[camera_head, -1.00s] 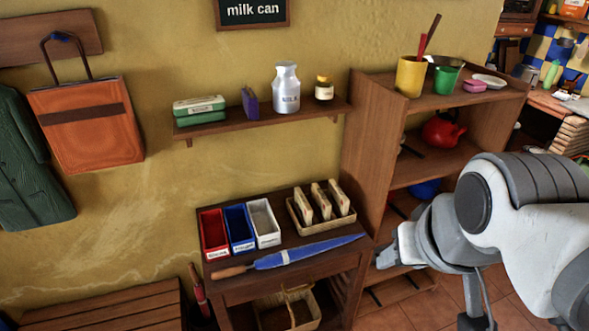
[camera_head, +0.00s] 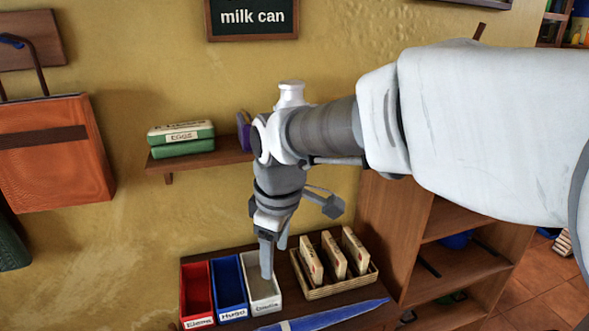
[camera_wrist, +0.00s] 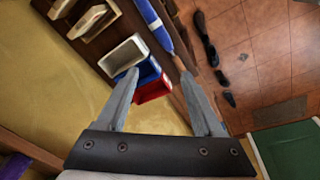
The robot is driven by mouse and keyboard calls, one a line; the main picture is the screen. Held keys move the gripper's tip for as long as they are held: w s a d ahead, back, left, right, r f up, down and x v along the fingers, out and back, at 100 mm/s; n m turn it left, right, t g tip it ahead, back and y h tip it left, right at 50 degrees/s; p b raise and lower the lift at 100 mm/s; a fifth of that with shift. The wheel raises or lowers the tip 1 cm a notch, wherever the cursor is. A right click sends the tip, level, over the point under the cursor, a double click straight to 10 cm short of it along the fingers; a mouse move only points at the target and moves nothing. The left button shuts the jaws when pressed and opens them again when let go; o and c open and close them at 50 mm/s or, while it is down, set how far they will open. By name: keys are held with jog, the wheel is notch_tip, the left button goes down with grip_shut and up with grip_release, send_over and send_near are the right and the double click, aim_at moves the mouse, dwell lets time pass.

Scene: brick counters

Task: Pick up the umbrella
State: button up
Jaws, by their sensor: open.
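The blue umbrella (camera_head: 335,315) lies along the front of the small brown table, partly cut off by the bottom edge in the head view. In the wrist view the blue umbrella (camera_wrist: 152,22) runs down from the top, with its wooden handle (camera_wrist: 178,62) toward the fingers. My gripper (camera_head: 272,262) points down above the white box in the head view. In the wrist view my gripper (camera_wrist: 165,88) is open with nothing between its fingers, and the umbrella's handle end lies beyond the fingertips, apart from them.
Red (camera_head: 197,290), blue (camera_head: 229,285) and white (camera_head: 262,292) boxes stand on the table behind the umbrella. A basket (camera_head: 338,284) with upright packets is at their right. A wall shelf (camera_head: 215,157) and a shelf unit (camera_head: 400,225) flank the arm.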

jog(key=w+a+f+n+g+h+b, duration=0.15)
jog(key=a+f+n+b, duration=0.45)
jog(key=a+f, duration=0.8)
jog(key=shift+n+y, duration=0.25)
jog(key=shift+n, duration=0.55)
jog(key=f, duration=1.2)
jog(key=shift+s+d+f, duration=0.15)
jog(key=shift+d, duration=0.1)
notch_tip(320, 180, down, 5)
jog(key=shift+a+f+b, duration=0.1)
jog(key=shift+a+b, duration=0.05)
jog(key=shift+b, duration=0.45)
grip_shut()
